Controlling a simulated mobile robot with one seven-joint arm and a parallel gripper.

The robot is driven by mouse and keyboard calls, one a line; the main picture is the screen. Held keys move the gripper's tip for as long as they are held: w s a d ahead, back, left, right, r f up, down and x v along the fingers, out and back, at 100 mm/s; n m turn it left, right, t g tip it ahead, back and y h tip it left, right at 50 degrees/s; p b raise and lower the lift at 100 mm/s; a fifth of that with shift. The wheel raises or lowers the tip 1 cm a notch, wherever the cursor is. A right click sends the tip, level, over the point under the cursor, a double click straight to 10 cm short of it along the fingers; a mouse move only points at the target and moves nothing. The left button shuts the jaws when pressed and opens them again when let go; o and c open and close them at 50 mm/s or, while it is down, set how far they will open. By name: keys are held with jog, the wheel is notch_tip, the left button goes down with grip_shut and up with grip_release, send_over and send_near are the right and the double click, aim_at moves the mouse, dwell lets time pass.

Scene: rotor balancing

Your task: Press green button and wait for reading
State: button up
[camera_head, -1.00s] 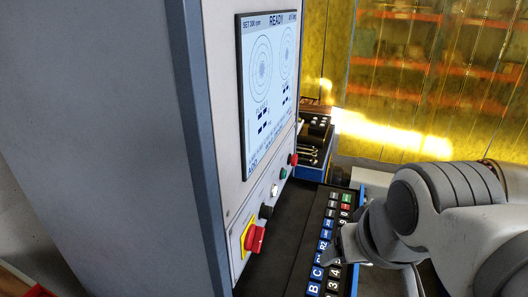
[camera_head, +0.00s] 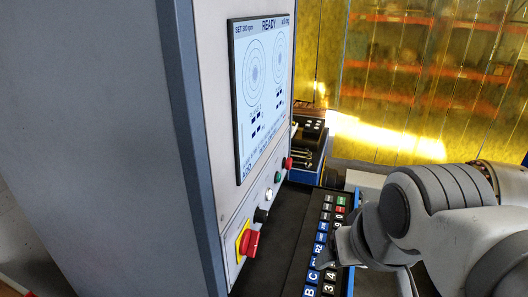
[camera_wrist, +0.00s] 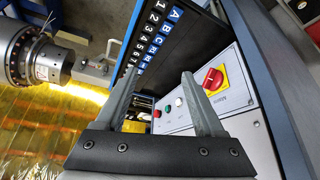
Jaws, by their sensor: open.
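The green button (camera_head: 278,177) is a small round button on the grey control panel, between a red button (camera_head: 287,163) and a white button (camera_head: 269,193). It also shows small in the wrist view (camera_wrist: 168,108), seen between my gripper's fingers. The screen (camera_head: 262,95) above reads READY, with a set speed line and two circular plots. My gripper (camera_wrist: 158,74) is open and empty, its two grey fingers spread. In the head view my gripper (camera_head: 340,246) is over the keypad, to the right of the panel and apart from the green button.
A black knob (camera_head: 261,215) and a red rotary switch (camera_head: 250,243) on yellow sit lower on the panel. A tool tray (camera_head: 308,155) stands behind.

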grip_shut()
dwell(0.3)
dwell(1.4)
